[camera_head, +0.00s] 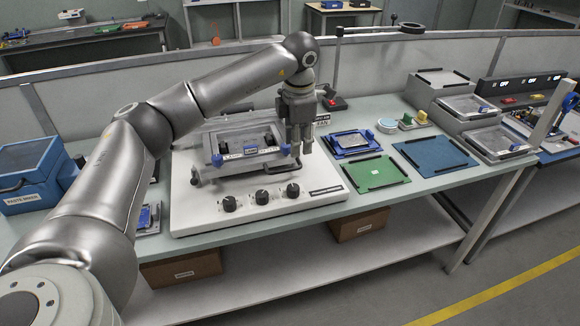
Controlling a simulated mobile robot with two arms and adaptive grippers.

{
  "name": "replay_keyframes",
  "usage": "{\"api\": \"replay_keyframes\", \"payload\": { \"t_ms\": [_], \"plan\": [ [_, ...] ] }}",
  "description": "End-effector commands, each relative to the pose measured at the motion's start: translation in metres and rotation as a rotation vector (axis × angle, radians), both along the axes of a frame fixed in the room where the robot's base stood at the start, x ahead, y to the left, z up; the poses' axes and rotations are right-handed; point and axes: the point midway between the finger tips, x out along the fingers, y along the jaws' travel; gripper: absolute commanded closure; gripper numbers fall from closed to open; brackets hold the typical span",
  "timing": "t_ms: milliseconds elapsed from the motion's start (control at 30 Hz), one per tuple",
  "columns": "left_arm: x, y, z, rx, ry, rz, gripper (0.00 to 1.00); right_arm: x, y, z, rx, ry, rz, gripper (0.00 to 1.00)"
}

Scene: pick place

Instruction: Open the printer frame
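The printer (264,209) is a white base with black knobs on its front, standing on the left part of the workbench. Its grey frame (216,165) with blue clamps lies over the base and looks nearly flat. My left arm comes in from the left and arches over the printer. My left gripper (299,146) points down at the right front corner of the frame, close to a blue clamp (285,150). Whether it touches the frame cannot be told. Its fingers are small and dark here, so their opening is unclear. My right gripper is not in view.
A green mat (374,173), a blue mat (434,153) and a blue tray (350,143) lie right of the printer. Grey lidded boxes (498,143) stand farther right. A blue box (27,172) stands at the left. Cardboard boxes (182,270) sit on the lower shelf.

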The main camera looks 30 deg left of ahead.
Motion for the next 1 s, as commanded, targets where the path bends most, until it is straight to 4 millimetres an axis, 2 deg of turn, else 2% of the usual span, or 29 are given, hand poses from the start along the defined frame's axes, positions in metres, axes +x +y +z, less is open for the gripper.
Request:
{"api": "replay_keyframes", "payload": {
  "t_ms": [67,167,267,700,833,1000],
  "plan": [
    [-0.003,0.015,0.009,0.049,0.003,0.016,0.68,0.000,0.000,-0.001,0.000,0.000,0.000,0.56],
    [-0.004,0.022,0.008,0.071,0.008,0.025,0.68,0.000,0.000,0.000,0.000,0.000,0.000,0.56],
    [-0.003,0.024,-0.003,0.071,0.012,0.025,0.68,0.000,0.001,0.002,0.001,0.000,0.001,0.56],
    [0.006,0.033,-0.079,0.065,0.010,0.024,0.68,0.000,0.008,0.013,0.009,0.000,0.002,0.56],
    [0.007,0.034,-0.090,0.066,0.008,0.023,0.68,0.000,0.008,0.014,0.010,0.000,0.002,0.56],
    [0.008,0.035,-0.095,0.066,0.006,0.023,0.68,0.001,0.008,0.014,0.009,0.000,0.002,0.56]
  ]
}}
